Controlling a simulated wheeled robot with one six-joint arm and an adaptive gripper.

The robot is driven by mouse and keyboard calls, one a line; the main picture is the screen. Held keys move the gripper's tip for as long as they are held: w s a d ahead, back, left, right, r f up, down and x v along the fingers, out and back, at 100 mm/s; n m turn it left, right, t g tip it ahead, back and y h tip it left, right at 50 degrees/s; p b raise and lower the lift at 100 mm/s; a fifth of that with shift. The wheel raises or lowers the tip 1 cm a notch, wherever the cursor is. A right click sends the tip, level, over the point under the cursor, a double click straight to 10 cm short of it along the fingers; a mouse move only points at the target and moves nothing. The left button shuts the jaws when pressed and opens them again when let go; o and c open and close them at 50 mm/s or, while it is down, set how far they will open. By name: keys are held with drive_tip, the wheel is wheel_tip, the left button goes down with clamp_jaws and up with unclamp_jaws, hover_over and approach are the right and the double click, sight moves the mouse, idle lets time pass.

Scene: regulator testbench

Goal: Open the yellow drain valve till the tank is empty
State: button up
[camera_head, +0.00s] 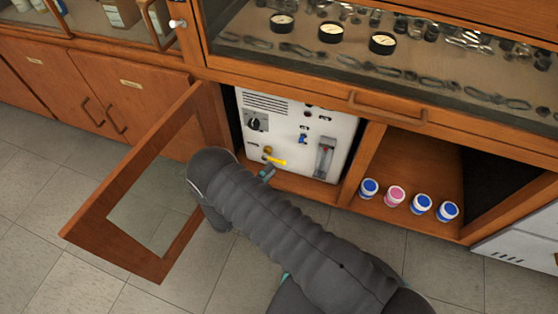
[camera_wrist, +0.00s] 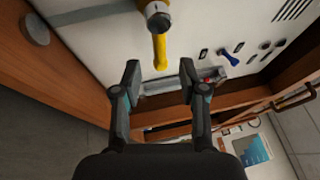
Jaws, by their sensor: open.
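The yellow drain valve (camera_head: 274,159) sticks out low on a white panel inside the open cabinet. In the wrist view its yellow handle (camera_wrist: 160,50) extends from a round metal hub toward the gap between my fingertips. My gripper (camera_wrist: 160,76) is open, with one finger on each side of the handle's line. The handle's end is near the fingertips; I cannot tell whether it lies between them in depth. In the head view my arm hides most of the gripper (camera_head: 266,172). A clear upright gauge (camera_head: 325,158) is on the panel; its level is too small to read.
The glazed cabinet door (camera_head: 105,195) stands open at the left, beside my arm. A blue lever (camera_head: 302,138) and a black knob (camera_head: 254,123) are on the panel. Several capped jars (camera_head: 395,197) stand in the right compartment.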

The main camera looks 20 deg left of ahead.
sight(278, 160)
drive_tip(key=shift+x, duration=2.6)
clamp_jaws()
